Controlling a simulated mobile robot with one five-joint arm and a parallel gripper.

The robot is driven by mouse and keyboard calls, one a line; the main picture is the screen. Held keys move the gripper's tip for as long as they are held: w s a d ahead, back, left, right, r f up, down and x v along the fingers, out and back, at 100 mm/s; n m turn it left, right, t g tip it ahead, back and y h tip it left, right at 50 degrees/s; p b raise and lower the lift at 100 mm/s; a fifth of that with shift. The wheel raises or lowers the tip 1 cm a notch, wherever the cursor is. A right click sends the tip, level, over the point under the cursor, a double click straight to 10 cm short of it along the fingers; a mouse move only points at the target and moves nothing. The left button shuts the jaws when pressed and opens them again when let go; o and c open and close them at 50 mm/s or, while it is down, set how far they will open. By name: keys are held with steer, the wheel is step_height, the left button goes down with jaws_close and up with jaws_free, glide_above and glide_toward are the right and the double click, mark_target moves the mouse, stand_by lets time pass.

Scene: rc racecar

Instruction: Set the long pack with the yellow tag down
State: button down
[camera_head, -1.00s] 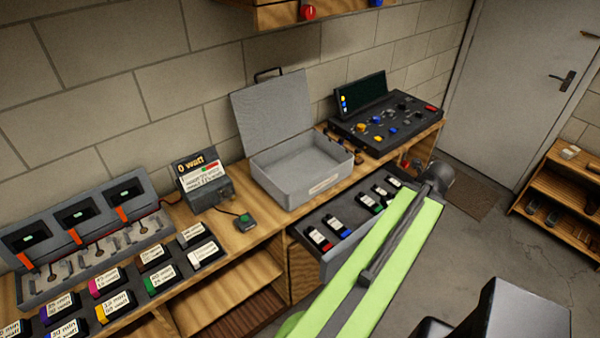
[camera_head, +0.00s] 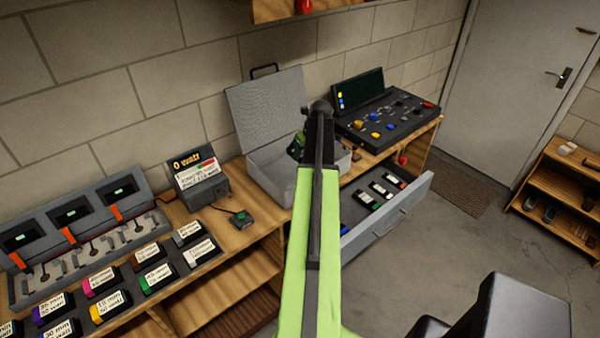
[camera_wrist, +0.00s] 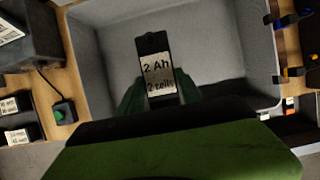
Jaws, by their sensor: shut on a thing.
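In the wrist view my gripper (camera_wrist: 158,98) is shut on a dark pack (camera_wrist: 155,42) with a white label reading "2 Ah 2 cells". No yellow tag shows on the visible face of this pack. The pack is over the inside of the open grey case (camera_wrist: 95,60); I cannot tell whether it touches the floor of the case. In the head view my gripper (camera_head: 298,146) is at the open case (camera_head: 268,165), largely hidden behind my own arm. The pack cannot be made out there.
An open drawer (camera_head: 400,212) right of my arm holds several packs (camera_head: 381,188). A dark control panel (camera_head: 385,123) stands right of the case. A meter (camera_head: 198,180) and green button box (camera_head: 241,218) stand left. The case's raised lid (camera_head: 262,105) is behind my gripper.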

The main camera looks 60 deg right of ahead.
steer(key=shift+w+a, duration=0.1)
steer(key=shift+w, duration=0.7)
step_height(320, 180, down, 10)
steer(key=b, duration=1)
steer(key=shift+s+f, duration=0.1)
steer(key=shift+f, duration=0.15)
steer(key=shift+r, duration=0.25)
steer(key=shift+f, duration=0.1)
steer(key=c, duration=1.2)
jaws_free()
steer(key=shift+f, duration=0.1)
steer(key=shift+c, duration=0.2)
steer(key=o, duration=0.4)
steer(key=shift+o, duration=0.2)
steer(key=shift+r, duration=0.2)
steer(key=p+v, duration=1.1)
steer(key=v, duration=0.1)
steer(key=shift+r, duration=0.15)
